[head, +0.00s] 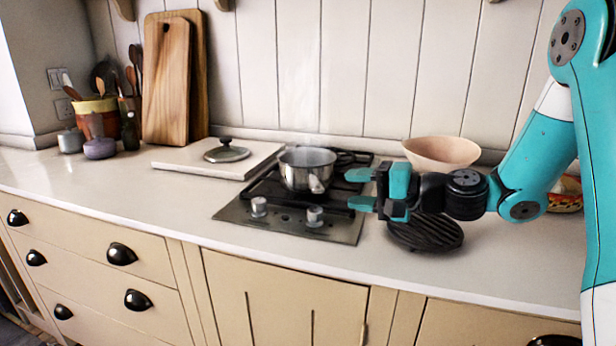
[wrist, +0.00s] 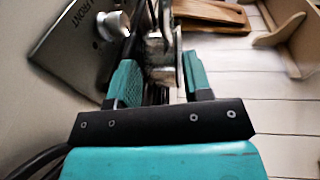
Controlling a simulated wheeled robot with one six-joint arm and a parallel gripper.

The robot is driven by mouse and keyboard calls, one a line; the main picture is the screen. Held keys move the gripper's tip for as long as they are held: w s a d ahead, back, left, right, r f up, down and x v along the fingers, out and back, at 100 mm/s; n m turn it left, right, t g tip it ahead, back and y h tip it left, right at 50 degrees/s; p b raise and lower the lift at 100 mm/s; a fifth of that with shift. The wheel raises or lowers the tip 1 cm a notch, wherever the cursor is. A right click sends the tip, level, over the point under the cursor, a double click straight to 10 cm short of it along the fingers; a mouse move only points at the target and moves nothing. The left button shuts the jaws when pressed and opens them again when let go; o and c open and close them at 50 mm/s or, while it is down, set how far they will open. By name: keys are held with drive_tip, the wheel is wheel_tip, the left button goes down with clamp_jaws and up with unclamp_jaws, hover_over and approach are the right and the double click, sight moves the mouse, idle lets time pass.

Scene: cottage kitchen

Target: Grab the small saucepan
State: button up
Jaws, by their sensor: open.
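The small saucepan (head: 306,172) is shiny metal and stands upright on the stove (head: 290,222), with faint steam above it. A dark part, seemingly its handle, shows at its right rim. My gripper (head: 360,189) is open, just right of the saucepan in the head view, its teal fingers pointing left at it. In the wrist view, part of the metal saucepan (wrist: 160,68) shows beyond and between the spread fingers (wrist: 158,88). The frames show no grip on it. Whether the fingers lie beside the handle is hard to tell.
A lid (head: 227,154) lies on a white board (head: 178,160) left of the stove. A dark ridged pan (head: 428,236) lies below my gripper. A pinkish bowl (head: 441,152) stands behind it. Stove knobs (head: 315,215) face the front.

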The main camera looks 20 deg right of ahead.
sight(315, 181)
drive_tip(key=x, duration=0.3)
drive_tip(key=shift+w+a, duration=0.1)
drive_tip(key=shift+a, duration=0.15)
drive_tip(key=shift+r+p+x, duration=0.2)
drive_tip(key=shift+p+x, duration=0.2)
drive_tip(key=shift+x, duration=0.95)
drive_tip(key=shift+r+p+x, duration=0.15)
drive_tip(key=shift+p+x, duration=0.2)
drive_tip(key=shift+x, duration=0.95)
clamp_jaws()
